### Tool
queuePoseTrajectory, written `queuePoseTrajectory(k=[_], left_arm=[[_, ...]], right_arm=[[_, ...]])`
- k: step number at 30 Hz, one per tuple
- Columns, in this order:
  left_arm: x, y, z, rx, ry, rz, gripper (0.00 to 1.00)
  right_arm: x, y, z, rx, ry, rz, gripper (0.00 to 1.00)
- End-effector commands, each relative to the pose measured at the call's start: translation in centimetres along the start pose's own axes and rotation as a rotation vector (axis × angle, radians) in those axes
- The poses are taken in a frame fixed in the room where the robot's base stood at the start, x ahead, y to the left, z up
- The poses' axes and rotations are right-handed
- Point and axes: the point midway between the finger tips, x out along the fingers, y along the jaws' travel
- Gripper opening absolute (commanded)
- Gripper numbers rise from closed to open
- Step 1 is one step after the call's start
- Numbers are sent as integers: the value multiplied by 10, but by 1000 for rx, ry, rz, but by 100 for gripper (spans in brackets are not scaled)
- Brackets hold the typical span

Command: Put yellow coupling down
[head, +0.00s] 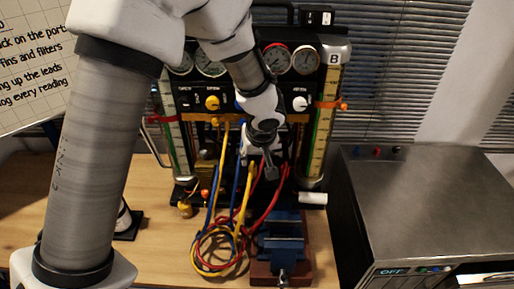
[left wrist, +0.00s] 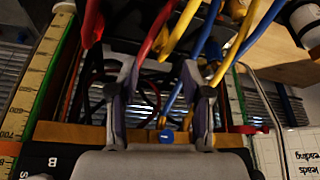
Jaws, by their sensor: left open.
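My left gripper (head: 270,168) hangs in front of the gauge rig, over the bundle of hoses. In the left wrist view its two fingers (left wrist: 162,92) stand apart, with nothing clearly held between them. A yellow hose (head: 249,185) runs close beside the gripper and down to the bench; yellow hoses also show in the left wrist view (left wrist: 181,27). I cannot make out the yellow coupling itself among the hoses and behind the gripper. My right gripper is not in view.
Red (head: 272,205) and blue hoses (head: 238,185) tangle with the yellow one. A blue vise (head: 282,240) stands on the wooden bench (head: 165,265). A metal-topped unit (head: 430,195) stands at the right.

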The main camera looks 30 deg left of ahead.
Motion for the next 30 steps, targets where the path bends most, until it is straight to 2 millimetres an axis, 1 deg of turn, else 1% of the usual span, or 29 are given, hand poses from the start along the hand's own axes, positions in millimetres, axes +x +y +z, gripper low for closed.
queuePoseTrajectory(k=[1, 3, 7, 10, 23, 25, 26, 29, 30], left_arm=[[-14, 0, -1, -1, 4, 2, 49], [-28, 0, -1, -1, 3, 2, 49], [-42, 0, 0, 0, 1, 1, 49], [-44, 0, 0, 1, -1, 0, 49], [-43, 0, 1, 1, -2, 0, 49], [-35, -1, 5, 5, -12, -10, 49], [-27, -3, 10, 9, -22, -20, 49], [19, -12, 39, 32, -87, -80, 49], [44, -20, 57, 46, -127, -117, 49]], right_arm=[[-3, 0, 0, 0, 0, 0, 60], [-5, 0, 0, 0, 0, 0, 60], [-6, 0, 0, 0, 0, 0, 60], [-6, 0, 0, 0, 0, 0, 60], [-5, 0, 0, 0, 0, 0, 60], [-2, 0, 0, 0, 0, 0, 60], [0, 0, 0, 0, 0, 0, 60], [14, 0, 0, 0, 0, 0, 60], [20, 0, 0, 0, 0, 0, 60]])
